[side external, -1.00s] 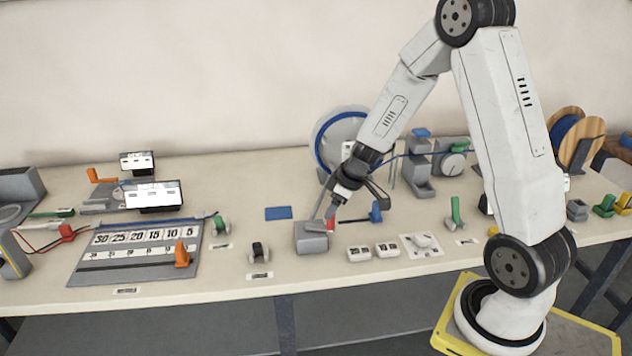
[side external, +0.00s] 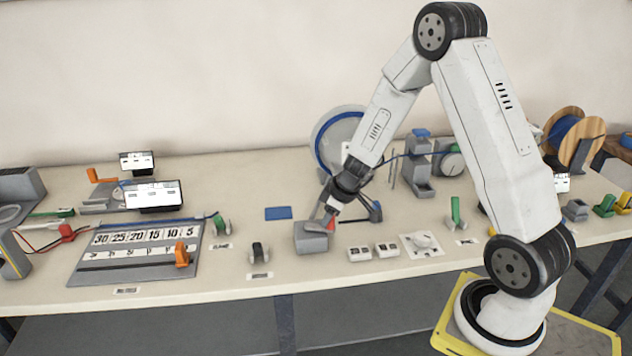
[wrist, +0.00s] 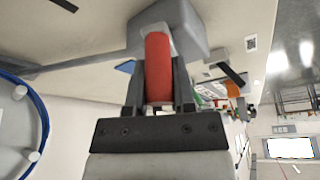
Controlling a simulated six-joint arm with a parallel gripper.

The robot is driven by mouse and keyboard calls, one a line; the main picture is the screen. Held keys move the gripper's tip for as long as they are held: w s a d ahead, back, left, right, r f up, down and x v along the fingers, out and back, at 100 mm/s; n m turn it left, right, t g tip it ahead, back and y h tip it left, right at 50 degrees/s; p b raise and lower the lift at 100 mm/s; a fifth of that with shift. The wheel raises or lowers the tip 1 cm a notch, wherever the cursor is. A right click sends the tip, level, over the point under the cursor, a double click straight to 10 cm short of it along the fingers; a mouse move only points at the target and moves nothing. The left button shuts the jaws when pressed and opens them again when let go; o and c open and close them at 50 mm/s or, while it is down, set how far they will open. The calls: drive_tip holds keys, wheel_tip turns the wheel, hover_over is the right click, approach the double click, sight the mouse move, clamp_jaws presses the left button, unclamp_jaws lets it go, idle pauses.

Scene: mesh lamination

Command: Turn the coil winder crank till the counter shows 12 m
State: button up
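The coil winder shows as a grey disc with a blue rim (side external: 340,140), and it also shows at the left of the wrist view (wrist: 22,112). A grey rod (wrist: 85,64) runs from its side toward a grey box (side external: 311,240) near the table's front. The red crank handle (wrist: 158,70) is by this box on a light grey arm. My gripper (wrist: 159,85) has one finger on each side of the handle, with no clear gap, and appears shut on it. In the side view my gripper partly hides the handle. I cannot read a metre count on any display.
Two small white blocks (side external: 372,252) and a white plate with a knob (side external: 421,245) lie right of the box. A small black clip (side external: 259,253) and a number board (side external: 140,248) are to the left. A blue pad (side external: 278,213) lies behind.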

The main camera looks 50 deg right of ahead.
clamp_jaws()
drive_tip(key=shift+a, duration=0.1)
drive_tip(key=shift+s+a+m+h, duration=0.1)
drive_tip(key=shift+a+m+h, duration=0.2)
drive_tip(key=shift+m, duration=0.5)
drive_tip(key=shift+s+a+m+h, duration=0.1)
drive_tip(key=shift+a+m+h, duration=0.2)
drive_tip(key=shift+m, duration=0.5)
drive_tip(key=shift+s+a+m+h, duration=0.1)
drive_tip(key=shift+a+m+h, duration=0.2)
drive_tip(key=shift+m, duration=0.5)
drive_tip(key=o, duration=0.7)
unclamp_jaws()
drive_tip(key=shift+r, duration=0.35)
